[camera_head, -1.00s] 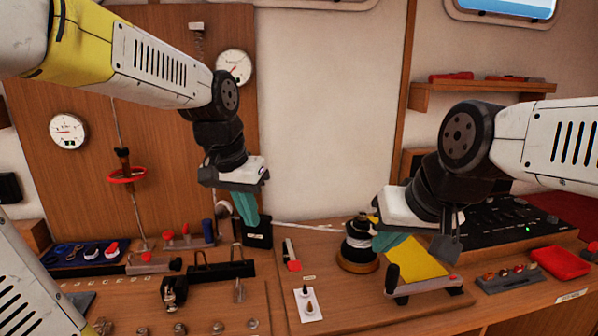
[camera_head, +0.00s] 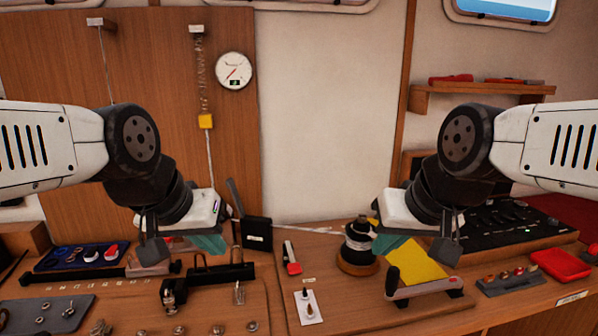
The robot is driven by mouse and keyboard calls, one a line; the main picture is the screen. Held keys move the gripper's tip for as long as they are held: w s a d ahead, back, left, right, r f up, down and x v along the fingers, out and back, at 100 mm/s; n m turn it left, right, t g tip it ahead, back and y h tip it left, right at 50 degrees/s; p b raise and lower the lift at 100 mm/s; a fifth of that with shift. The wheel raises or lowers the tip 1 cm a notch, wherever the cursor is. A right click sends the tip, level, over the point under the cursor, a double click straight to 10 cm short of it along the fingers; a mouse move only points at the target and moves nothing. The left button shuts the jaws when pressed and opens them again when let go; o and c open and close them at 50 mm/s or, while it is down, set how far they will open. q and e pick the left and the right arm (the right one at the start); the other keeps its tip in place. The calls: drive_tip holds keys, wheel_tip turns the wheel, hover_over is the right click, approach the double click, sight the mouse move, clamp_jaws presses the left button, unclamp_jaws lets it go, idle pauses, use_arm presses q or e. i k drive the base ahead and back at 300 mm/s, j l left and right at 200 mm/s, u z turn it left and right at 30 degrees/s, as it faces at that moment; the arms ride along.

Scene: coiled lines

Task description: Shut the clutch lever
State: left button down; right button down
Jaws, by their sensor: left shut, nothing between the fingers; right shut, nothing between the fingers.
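The clutch is a black box (camera_head: 257,233) with a white label at the back of the bench. Its dark grey lever (camera_head: 235,197) stands raised, tilted up and to the left. A white line (camera_head: 305,227) runs between the clutch and a black winch (camera_head: 358,240) on a wooden base. My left gripper (camera_head: 208,244) is shut and empty, left of the clutch and apart from the lever in the picture. My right gripper (camera_head: 388,243) is shut and empty, in front of the winch's right side. The arm's wrist hides part of the winch area.
A yellow pad on a small stand (camera_head: 425,265), a dark tray of small parts (camera_head: 510,278) and a red box (camera_head: 562,263) lie to the right. A rail with black handles (camera_head: 222,272) stands in front of the clutch.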

sight(230, 184)
drive_tip(key=k+j+z, duration=0.25)
drive_tip(key=j, duration=0.65)
drive_tip(key=k+j+z, duration=0.2)
drive_tip(key=k+j, duration=0.2)
drive_tip(key=j, duration=0.4)
drive_tip(key=k+j+z, duration=0.25)
drive_tip(key=k+j, duration=0.2)
drive_tip(key=j, duration=0.35)
drive_tip(key=k+j+z, duration=0.2)
drive_tip(key=k+j, duration=0.3)
drive_tip(key=j, duration=0.15)
drive_tip(key=k+j+z, duration=0.25)
drive_tip(key=k+j, duration=0.25)
drive_tip(key=i+l+u, duration=0.2)
drive_tip(key=i+l, duration=0.15)
drive_tip(key=i+l+u, duration=0.2)
drive_tip(key=i+l, duration=0.25)
drive_tip(key=i+l+u, duration=0.2)
drive_tip(key=i+l, duration=0.15)
drive_tip(key=l, duration=0.15)
drive_tip(key=i+l+u, duration=0.2)
drive_tip(key=i+l, duration=0.15)
drive_tip(key=l, duration=0.2)
